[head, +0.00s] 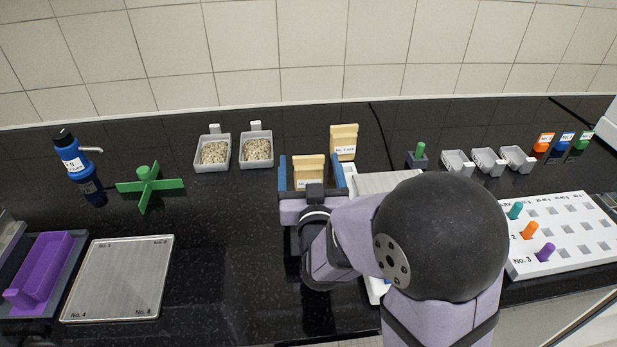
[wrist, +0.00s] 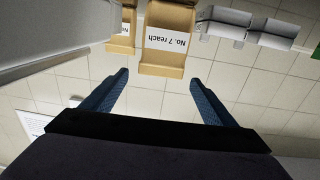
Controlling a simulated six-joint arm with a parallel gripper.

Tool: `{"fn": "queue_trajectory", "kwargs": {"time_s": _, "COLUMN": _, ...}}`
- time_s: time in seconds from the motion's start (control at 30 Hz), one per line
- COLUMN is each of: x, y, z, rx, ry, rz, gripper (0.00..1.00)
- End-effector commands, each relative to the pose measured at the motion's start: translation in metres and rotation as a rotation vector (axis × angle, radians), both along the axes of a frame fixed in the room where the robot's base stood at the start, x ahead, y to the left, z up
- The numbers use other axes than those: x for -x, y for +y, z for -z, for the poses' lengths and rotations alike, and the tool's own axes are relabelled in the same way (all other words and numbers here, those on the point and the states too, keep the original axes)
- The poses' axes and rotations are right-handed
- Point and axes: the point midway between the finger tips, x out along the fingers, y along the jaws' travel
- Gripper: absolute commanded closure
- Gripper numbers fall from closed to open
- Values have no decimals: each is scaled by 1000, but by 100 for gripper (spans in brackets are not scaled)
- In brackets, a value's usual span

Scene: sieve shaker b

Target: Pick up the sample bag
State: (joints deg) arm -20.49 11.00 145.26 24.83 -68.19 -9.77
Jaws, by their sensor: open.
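Two tan sample bags stand on the black bench in the head view. The nearer bag (head: 309,167) is framed by my gripper's blue fingers. In the wrist view this bag (wrist: 172,20) appears upside down and its white label reads "No. 7 reach". The other bag (head: 344,135) stands behind it to the right and shows partly in the wrist view (wrist: 122,44). My gripper (head: 310,160) is open and empty.
Two trays of grains (head: 213,168) (head: 257,165) stand left of the bags. A green cross-shaped piece (head: 148,184) and a blue bottle (head: 80,168) are farther left. A small dark block with a green peg (head: 418,158) and several white scoops (head: 457,162) stand right. My arm hides the bench in front.

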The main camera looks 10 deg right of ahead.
Motion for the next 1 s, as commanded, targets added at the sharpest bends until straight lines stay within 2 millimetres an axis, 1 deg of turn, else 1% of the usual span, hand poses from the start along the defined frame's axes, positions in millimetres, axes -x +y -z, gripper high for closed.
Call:
{"fn": "queue_trajectory", "kwargs": {"time_s": 0.03, "x": 0, "y": 0, "z": 10, "rx": 2, "ry": 4, "rz": 0, "gripper": 20}}
{"fn": "queue_trajectory", "kwargs": {"time_s": 0.1, "x": -11, "y": -1, "z": 4, "rx": -1, "ry": -1, "rz": 2, "gripper": 20}}
{"fn": "queue_trajectory", "kwargs": {"time_s": 0.2, "x": -20, "y": -1, "z": 4, "rx": -1, "ry": 0, "rz": 1, "gripper": 20}}
{"fn": "queue_trajectory", "kwargs": {"time_s": 0.57, "x": -29, "y": -2, "z": 5, "rx": -1, "ry": 1, "rz": 1, "gripper": 20}}
{"fn": "queue_trajectory", "kwargs": {"time_s": 0.83, "x": -61, "y": -3, "z": 3, "rx": -1, "ry": 0, "rz": 2, "gripper": 20}}
{"fn": "queue_trajectory", "kwargs": {"time_s": 1.0, "x": -73, "y": -3, "z": 4, "rx": 0, "ry": 0, "rz": 0, "gripper": 20}}
